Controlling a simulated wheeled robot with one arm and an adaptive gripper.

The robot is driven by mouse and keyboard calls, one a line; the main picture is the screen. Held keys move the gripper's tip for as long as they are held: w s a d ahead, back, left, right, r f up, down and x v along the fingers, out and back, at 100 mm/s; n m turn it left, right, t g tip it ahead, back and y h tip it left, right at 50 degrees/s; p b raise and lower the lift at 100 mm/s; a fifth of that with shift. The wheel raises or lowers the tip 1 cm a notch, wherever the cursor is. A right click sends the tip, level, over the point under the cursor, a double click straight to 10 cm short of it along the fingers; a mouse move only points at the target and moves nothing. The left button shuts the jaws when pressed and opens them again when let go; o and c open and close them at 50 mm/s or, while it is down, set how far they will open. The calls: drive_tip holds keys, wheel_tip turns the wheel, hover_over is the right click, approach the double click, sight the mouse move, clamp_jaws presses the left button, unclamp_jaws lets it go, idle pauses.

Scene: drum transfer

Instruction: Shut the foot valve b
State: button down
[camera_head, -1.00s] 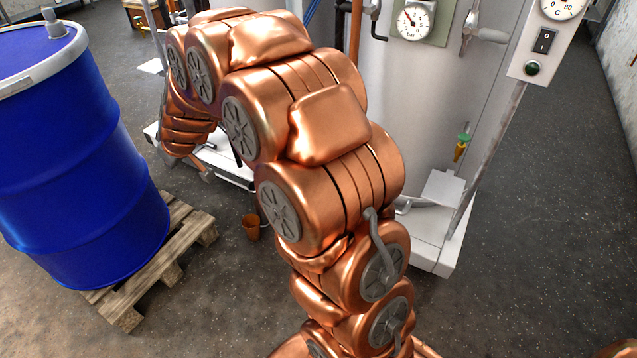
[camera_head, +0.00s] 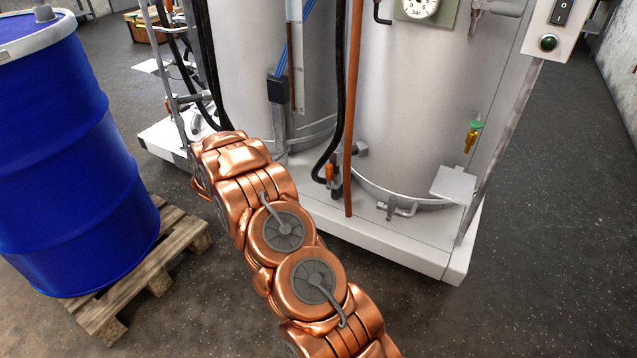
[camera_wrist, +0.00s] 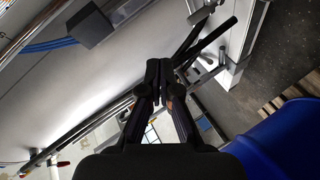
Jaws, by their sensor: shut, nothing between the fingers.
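A small valve with an orange handle (camera_head: 329,172) sits low between the two tanks, at the end of a black hose. No label shows, so I cannot tell which valve is b. A grey pipe fitting (camera_head: 390,208) is at the foot of the right tank. More fittings (camera_head: 200,118) at the left tank's foot are partly hidden by my arm. My gripper (camera_wrist: 166,72) is shut and empty in the wrist view, in front of dark hoses and grey pipes. A small orange-brown patch (camera_wrist: 169,103) shows behind its fingers, too small to identify. The head view hides my gripper behind my arm.
A blue drum (camera_head: 65,160) stands on a wooden pallet (camera_head: 165,265) at left; its blue side also shows in the wrist view (camera_wrist: 285,140). The right tank (camera_head: 430,110) stands on a white base (camera_head: 430,255). A copper-coloured pipe (camera_head: 352,120) runs down in front. Floor is clear at right.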

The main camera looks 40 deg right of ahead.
sight(329, 177)
drive_tip(key=s+d+f+g+h+b, duration=0.5)
drive_tip(key=s+d+f+h, duration=0.2)
drive_tip(key=s+d+f, duration=0.6)
drive_tip(key=d+f+b, duration=0.1)
drive_tip(key=d+b, duration=0.3)
drive_tip(key=d, duration=0.6)
drive_tip(key=shift+w+d, duration=0.15)
drive_tip(key=shift+w, duration=0.3)
